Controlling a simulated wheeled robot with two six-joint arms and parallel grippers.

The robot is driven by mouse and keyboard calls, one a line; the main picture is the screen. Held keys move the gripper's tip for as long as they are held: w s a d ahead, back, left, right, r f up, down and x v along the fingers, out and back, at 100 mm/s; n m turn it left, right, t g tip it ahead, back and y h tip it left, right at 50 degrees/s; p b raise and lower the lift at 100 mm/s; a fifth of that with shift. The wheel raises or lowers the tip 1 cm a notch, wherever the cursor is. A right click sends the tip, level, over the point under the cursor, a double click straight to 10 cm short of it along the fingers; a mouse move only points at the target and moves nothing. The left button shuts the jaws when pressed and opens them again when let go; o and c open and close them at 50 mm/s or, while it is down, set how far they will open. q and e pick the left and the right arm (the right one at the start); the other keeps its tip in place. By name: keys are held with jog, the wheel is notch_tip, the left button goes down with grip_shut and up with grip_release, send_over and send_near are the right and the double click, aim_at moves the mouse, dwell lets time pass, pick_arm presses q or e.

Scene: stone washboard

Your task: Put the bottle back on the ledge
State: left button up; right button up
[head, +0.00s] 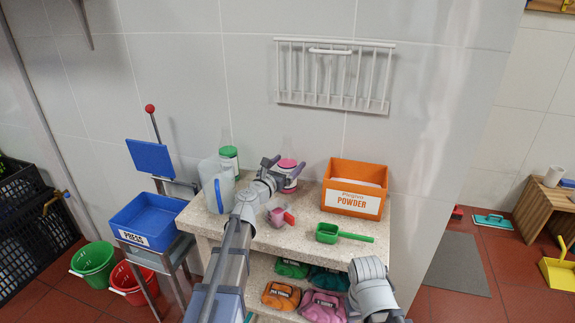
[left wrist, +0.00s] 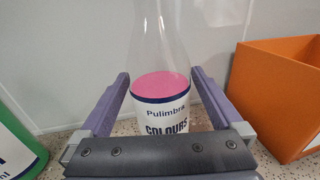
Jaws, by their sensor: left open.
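A clear bottle with pink contents and a "Pulimbra COLOURS" label (head: 289,181) is at the back of the speckled stone top (head: 262,238), near the wall. In the left wrist view the bottle (left wrist: 162,88) is upright between the fingers of my left gripper (left wrist: 160,77), which is open with one finger on each side. A slight gap shows beside the bottle. The gripper hides its base, so I cannot tell exactly how it rests. In the head view my left gripper (head: 284,168) reaches it from the front left. My right gripper is out of view; only part of that arm shows.
An orange powder box (head: 352,202) stands right of the bottle. A white rack (head: 333,75) hangs above.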

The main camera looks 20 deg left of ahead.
pick_arm(q)
jog(key=shift+r, duration=0.25)
jog(key=v, duration=1.2)
jog(key=shift+f, duration=0.1)
dwell(0.7)
